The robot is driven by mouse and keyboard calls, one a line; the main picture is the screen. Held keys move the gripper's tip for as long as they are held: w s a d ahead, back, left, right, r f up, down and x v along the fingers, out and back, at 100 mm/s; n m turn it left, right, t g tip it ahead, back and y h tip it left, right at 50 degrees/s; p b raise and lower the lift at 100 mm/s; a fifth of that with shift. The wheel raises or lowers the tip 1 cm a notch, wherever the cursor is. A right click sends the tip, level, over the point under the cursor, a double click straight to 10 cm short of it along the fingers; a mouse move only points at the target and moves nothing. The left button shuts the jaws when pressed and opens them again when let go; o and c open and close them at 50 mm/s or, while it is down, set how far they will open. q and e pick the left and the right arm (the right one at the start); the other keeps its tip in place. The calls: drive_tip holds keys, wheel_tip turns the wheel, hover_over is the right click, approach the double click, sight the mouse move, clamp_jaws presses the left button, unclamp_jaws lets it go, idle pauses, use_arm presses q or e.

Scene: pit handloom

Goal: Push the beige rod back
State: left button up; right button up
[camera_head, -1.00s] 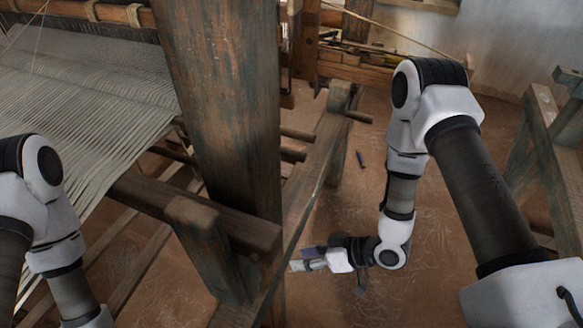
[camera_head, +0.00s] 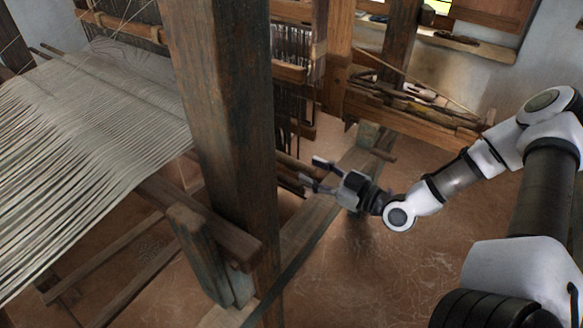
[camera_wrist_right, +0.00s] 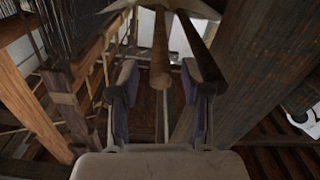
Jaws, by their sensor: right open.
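Brownish-beige rods stick out to the right from behind the big post in the head view. The upper rod (camera_head: 292,165) points toward my right gripper (camera_head: 314,172), and a second rod lies just below it. My right gripper is open, low beside the post, its fingers toward the rod ends. In the right wrist view a beige-brown rod (camera_wrist_right: 160,50) has its end between the open fingers of the gripper (camera_wrist_right: 160,78). No contact with either finger shows. I cannot tell for sure which rod is the beige one. My left gripper is out of view.
The thick wooden post (camera_head: 222,130) stands left of my right gripper. The loom's pale warp threads (camera_head: 90,120) stretch at the left. A low beam (camera_head: 310,225) runs below the gripper. A shelf with tools (camera_head: 410,105) is behind. The floor at right is clear.

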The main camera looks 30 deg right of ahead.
sight(297, 164)
drive_tip(key=b+x, duration=0.1)
drive_tip(key=x, duration=0.4)
drive_tip(key=shift+w+a, duration=0.1)
drive_tip(key=shift+w, duration=0.05)
clamp_jaws()
